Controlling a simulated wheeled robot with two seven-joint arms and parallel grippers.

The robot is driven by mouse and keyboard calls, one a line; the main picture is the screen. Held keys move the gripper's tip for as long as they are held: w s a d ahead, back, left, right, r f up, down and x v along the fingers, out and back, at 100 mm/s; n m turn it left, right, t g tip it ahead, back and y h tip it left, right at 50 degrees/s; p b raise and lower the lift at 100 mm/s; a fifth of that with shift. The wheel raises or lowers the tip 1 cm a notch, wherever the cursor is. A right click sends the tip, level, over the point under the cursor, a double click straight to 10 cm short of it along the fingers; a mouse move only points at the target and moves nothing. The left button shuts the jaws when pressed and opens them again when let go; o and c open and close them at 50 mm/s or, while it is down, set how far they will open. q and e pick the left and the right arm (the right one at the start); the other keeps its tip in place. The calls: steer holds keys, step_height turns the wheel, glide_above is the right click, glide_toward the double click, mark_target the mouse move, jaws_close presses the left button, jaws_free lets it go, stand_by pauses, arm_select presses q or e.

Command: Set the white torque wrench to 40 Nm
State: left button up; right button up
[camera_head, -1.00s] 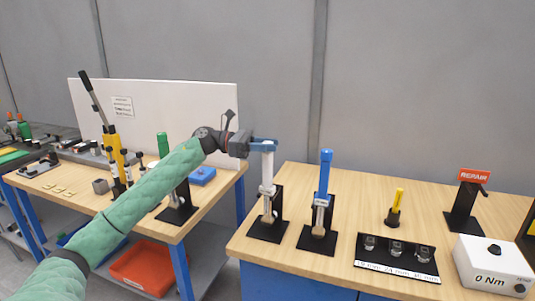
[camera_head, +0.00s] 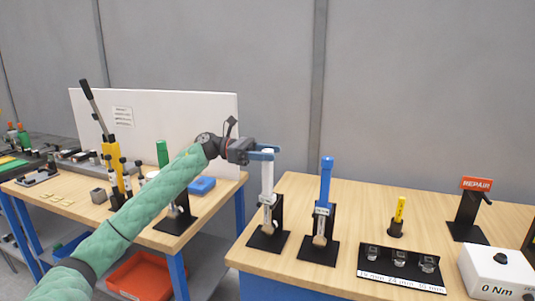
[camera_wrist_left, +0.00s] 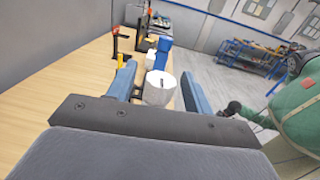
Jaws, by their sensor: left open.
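The white torque wrench (camera_head: 267,180) stands upright in a black stand (camera_head: 268,238) at the left end of the right-hand table. My left gripper (camera_head: 268,153) is at the top of its white handle. In the left wrist view the open jaws (camera_wrist_left: 158,88) lie on either side of the round white handle end (camera_wrist_left: 160,88), with a gap showing on the right. The scale on the wrench is too small to read. My right gripper is not in view.
A blue torque wrench (camera_head: 325,185) stands in its own stand just to the right. Farther right are a yellow screwdriver-like tool (camera_head: 399,212), a black socket tray (camera_head: 390,277), a REPAIR stand (camera_head: 468,215) and a white tester (camera_head: 492,271) reading 0 Nm. A gap separates the two tables.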

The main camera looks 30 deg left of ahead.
arm_select(q)
steer(key=b+v, duration=0.2)
steer(key=v, duration=0.6)
steer(key=shift+b, duration=0.3)
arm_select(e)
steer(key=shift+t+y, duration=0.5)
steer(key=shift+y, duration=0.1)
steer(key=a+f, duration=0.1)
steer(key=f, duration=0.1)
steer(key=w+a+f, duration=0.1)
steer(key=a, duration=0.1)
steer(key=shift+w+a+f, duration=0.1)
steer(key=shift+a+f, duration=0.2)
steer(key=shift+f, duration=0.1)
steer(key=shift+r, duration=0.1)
